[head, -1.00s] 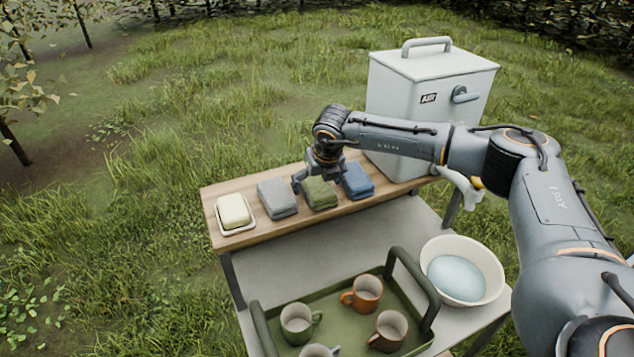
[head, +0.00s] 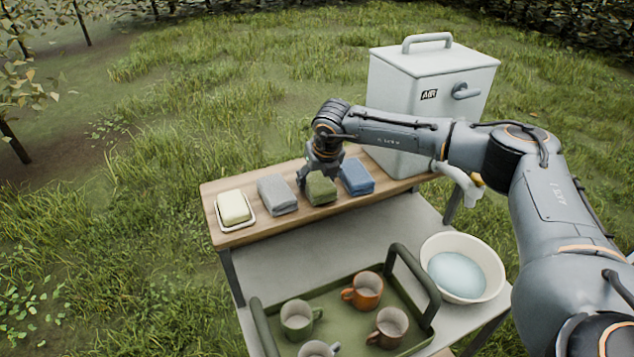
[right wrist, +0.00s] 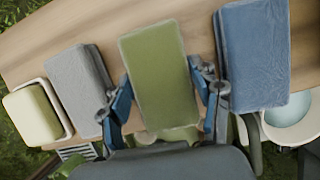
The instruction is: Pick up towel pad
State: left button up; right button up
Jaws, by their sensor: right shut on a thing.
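The green towel pad (head: 321,190) lies on the wooden shelf, between a grey towel pad (head: 277,194) and a blue towel pad (head: 357,177). My right gripper (head: 320,180) is over it from above. In the right wrist view, the fingers (right wrist: 166,98) are shut on the green towel pad (right wrist: 158,70), one on each long side. The grey towel pad (right wrist: 78,88) and the blue towel pad (right wrist: 255,55) lie just beside the fingers. The gripper partly hides the green pad's far end in the head view. My left gripper is not in view.
A soap bar in a white dish (head: 249,223) is at the shelf's left end. A white box with a handle (head: 412,140) stands at the right end. Below are a green tray (head: 262,325) with several mugs and a white bowl (head: 497,268).

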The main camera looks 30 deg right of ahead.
jog(key=shift+r+b, duration=0.25)
jog(key=shift+b, duration=0.15)
jog(key=b+v, duration=0.1)
jog(key=v, duration=0.2)
jog(key=s+b+v, duration=0.1)
jog(key=b+v, duration=0.1)
jog(key=v, duration=0.1)
jog(key=b+v, duration=0.1)
jog(key=v, duration=0.2)
jog(key=shift+s+a+f+b, duration=0.25)
jog(key=shift+s+a+b, duration=0.05)
jog(key=shift+s+b, duration=0.1)
jog(key=s+a+r+b, duration=0.1)
jog(key=s+r+b, duration=0.2)
jog(key=s, duration=0.5)
jog(key=shift+s+a+r, duration=0.25)
jog(key=shift+s+r, duration=0.1)
jog(key=shift+r, duration=0.25)
